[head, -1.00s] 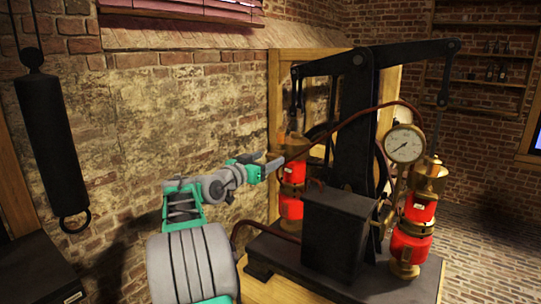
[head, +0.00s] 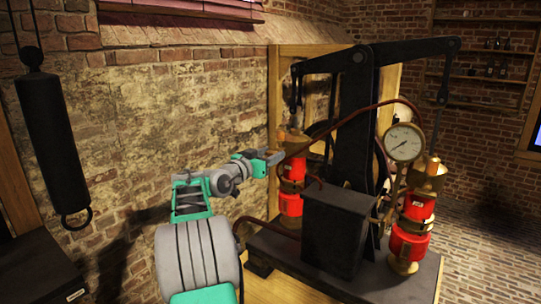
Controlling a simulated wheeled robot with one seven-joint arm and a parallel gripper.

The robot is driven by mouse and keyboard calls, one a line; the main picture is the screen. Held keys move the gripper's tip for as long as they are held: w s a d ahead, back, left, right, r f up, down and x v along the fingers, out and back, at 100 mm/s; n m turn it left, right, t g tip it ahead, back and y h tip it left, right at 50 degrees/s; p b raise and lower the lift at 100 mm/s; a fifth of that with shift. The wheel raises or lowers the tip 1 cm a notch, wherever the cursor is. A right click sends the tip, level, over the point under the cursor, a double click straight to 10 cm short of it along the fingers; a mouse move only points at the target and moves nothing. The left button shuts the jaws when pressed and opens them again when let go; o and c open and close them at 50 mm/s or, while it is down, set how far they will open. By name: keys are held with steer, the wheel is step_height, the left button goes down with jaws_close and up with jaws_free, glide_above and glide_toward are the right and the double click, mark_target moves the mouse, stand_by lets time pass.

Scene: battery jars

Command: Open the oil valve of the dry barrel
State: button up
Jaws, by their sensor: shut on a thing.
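Two red and brass barrels stand on the pump machine in the head view: the left barrel (head: 291,185) at the back and the right barrel (head: 412,230) at the front. Nothing legible shows which one is dry. My gripper (head: 274,157) is at the upper left side of the left barrel, its fingers shut on a small part there. That part, at the place of an oil valve, is hidden by the fingers and too small to make out. How far the valve is turned cannot be seen.
A black beam frame (head: 355,130) rises between the barrels, with a round gauge (head: 404,143) at its right. A dark box (head: 337,230) stands in front. A brown hose (head: 340,118) arches close to my gripper. A black cylinder (head: 50,140) hangs at the left by the brick wall.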

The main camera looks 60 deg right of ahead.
steer(key=c, duration=0.3)
steer(key=shift+n, duration=0.4)
steer(key=n, duration=0.3)
steer(key=shift+w+n, duration=0.1)
steer(key=shift+n, duration=0.2)
steer(key=n+p, duration=0.2)
steer(key=n, duration=0.2)
steer(key=n+p, duration=0.3)
steer(key=n, duration=0.3)
steer(key=shift+w+n, duration=0.1)
steer(key=shift+n, duration=0.2)
steer(key=shift+f+n+p, duration=0.15)
steer(key=shift+n+p, duration=0.95)
steer(key=shift+n, duration=0.4)
